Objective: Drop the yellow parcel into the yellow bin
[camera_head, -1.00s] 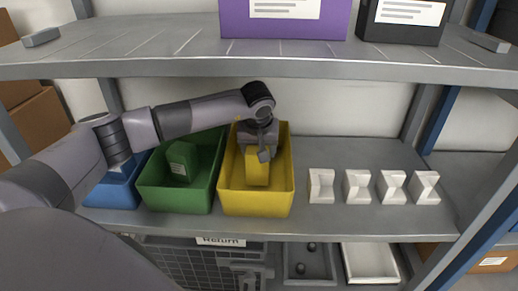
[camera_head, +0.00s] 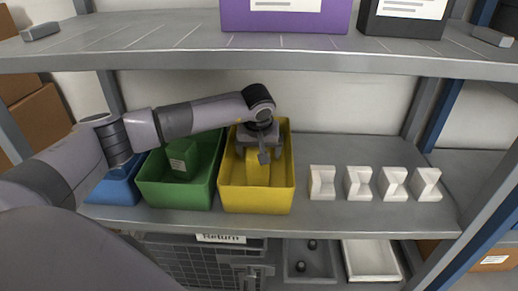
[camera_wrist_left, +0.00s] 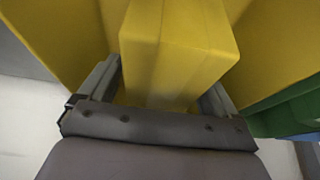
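The yellow parcel (camera_head: 257,168) stands upright inside the yellow bin (camera_head: 256,201), below my left gripper (camera_head: 262,156). In the left wrist view the parcel (camera_wrist_left: 175,55) sits between the two fingers of the left gripper (camera_wrist_left: 160,90), with narrow gaps beside it, so the gripper looks open around it. The bin wall (camera_wrist_left: 50,40) surrounds the parcel there. Whether the parcel touches the bin floor is hidden. My right gripper is not in view.
A green bin (camera_head: 178,195) holding a green parcel (camera_head: 183,158) and a blue bin (camera_head: 115,190) stand to the left. Several white holders (camera_head: 358,183) stand on the right. An upper shelf (camera_head: 300,65) runs above the arm.

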